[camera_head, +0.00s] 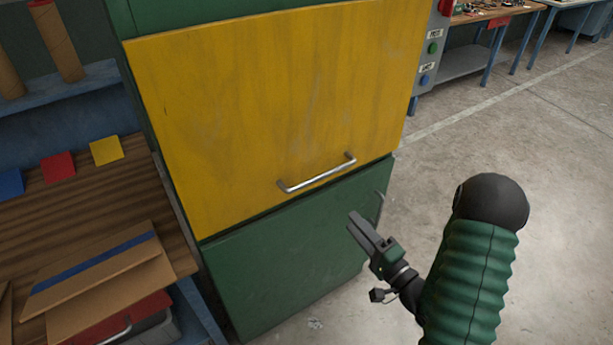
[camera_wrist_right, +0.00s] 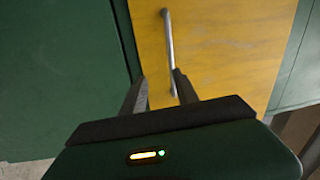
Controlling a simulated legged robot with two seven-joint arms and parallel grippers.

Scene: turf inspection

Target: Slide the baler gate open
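The yellow baler gate (camera_head: 270,95) covers the upper front of the green baler (camera_head: 290,265). Its lower edge lies along the green lower panel. A silver bar handle (camera_head: 317,175) sits near the gate's bottom edge. My right gripper (camera_head: 357,222) is to the lower right of the handle in the head view, in front of the green panel. In the wrist view the gate (camera_wrist_right: 220,50) and handle (camera_wrist_right: 168,40) show ahead of the right gripper (camera_wrist_right: 160,80). Its two fingers are apart with nothing between them. The handle's near end overlaps the right-hand fingertip; contact cannot be told. My left gripper is out of view.
A wooden bench (camera_head: 110,195) with coloured cards and flat cardboard (camera_head: 100,280) stands close on the left. A grey control box (camera_head: 432,45) with buttons is behind the baler on the right. The concrete floor (camera_head: 550,150) on the right is clear.

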